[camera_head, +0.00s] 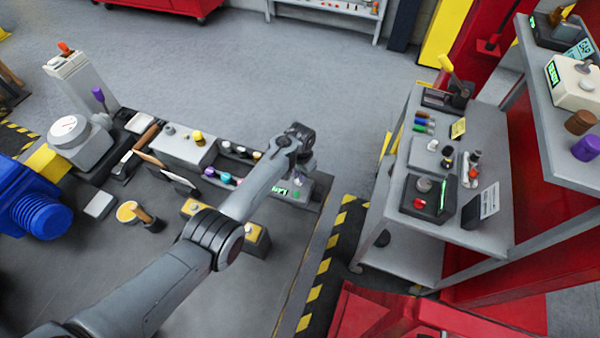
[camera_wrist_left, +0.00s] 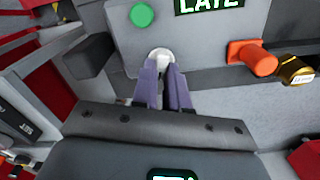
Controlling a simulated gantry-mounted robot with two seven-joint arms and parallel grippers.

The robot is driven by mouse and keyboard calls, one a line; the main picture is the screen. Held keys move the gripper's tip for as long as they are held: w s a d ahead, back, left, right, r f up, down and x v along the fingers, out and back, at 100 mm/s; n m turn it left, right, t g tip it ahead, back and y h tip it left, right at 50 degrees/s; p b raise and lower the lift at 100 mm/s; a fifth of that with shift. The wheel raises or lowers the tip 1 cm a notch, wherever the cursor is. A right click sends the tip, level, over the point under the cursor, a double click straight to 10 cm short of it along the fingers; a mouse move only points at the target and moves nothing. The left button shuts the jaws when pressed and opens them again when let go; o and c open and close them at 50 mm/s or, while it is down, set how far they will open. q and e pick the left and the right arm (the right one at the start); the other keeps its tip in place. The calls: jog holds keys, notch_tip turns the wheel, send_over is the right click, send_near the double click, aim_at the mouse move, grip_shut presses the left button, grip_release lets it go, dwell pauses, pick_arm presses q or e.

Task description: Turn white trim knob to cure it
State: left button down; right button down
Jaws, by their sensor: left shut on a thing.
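The white trim knob (camera_wrist_left: 161,56) is on a grey panel (camera_wrist_left: 205,60), between my purple-grey fingers. My left gripper (camera_wrist_left: 163,70) is shut on the knob, whose rounded end shows past the fingertips. A green round light or button (camera_wrist_left: 142,15) is above left of the knob. A display (camera_wrist_left: 210,4) above right reads what looks like "LATE". In the head view my left arm reaches across the bench to the grey control box (camera_head: 318,190) with a small green display (camera_head: 279,191). There the wrist hides most of the knob. My right gripper is not in view.
An orange knob (camera_wrist_left: 258,59) and a brass-coloured part (camera_wrist_left: 295,70) stand close to the right of the gripper in the wrist view. A tray (camera_head: 228,163) of coloured knobs lies beside the arm. A yellow-ended block (camera_head: 255,240) is near the forearm. A grey cart (camera_head: 430,225) stands right.

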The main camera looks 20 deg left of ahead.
pick_arm(q)
jog(key=m, duration=0.3)
jog(key=shift+d+m, duration=0.1)
jog(key=shift+m, duration=0.9)
jog(key=c, duration=1.1)
grip_release()
jog(key=shift+c, duration=0.2)
